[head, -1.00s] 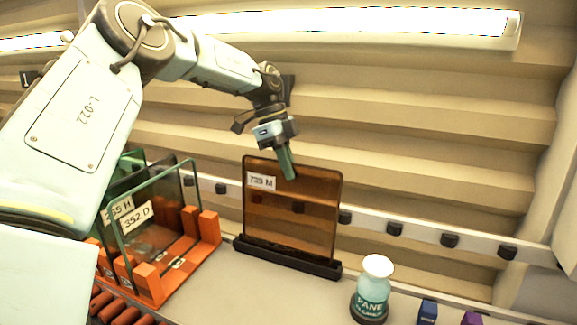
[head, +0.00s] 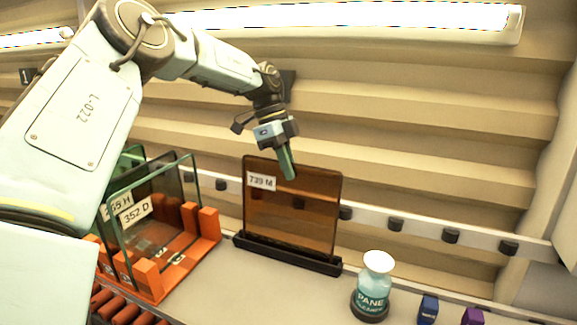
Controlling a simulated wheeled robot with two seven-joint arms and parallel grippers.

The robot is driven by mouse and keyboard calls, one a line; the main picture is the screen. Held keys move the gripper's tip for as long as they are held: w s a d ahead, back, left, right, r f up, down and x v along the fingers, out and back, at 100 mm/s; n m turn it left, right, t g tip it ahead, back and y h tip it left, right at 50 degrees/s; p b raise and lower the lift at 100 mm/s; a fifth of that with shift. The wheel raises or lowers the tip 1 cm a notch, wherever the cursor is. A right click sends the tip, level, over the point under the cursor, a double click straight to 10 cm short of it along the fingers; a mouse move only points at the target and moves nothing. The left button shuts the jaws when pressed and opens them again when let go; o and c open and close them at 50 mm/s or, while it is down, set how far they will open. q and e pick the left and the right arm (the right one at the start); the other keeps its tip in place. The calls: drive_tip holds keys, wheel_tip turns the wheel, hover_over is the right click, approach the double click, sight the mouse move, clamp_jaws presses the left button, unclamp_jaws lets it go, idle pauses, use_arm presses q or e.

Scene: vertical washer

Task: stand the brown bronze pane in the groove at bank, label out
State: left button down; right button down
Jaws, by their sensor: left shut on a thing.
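The brown bronze pane (head: 295,215) stands upright in a black grooved bar (head: 285,254) on the grey bench. Its white label, reading 739 M, faces me at the upper left of the pane. My left gripper (head: 287,163) is shut on the pane's top edge, with one green finger showing in front of the glass. The other finger is hidden behind the pane. The pane's lower edge is hidden in the bar, so I cannot tell how deep it sits. My right gripper is not in view.
An orange rack (head: 185,262) with several glass panes stands left of the bar. Orange rollers (head: 118,308) lie in front of it. A pane cleaner bottle (head: 372,287), a blue block (head: 428,309) and a purple block (head: 472,316) stand to the right. A rail with black knobs runs behind.

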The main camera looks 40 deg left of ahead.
use_arm(q)
drive_tip(key=shift+f+b, duration=0.3)
idle(0.5)
drive_tip(key=c, duration=1.5)
unclamp_jaws()
drive_tip(key=shift+d, duration=0.1)
drive_tip(key=shift+c, duration=0.2)
drive_tip(key=shift+s+f, duration=0.1)
drive_tip(key=shift+f, duration=0.05)
drive_tip(key=shift+a+r, duration=0.25)
drive_tip(key=shift+r, duration=0.15)
drive_tip(key=v, duration=1.2)
drive_tip(key=shift+r, duration=0.35)
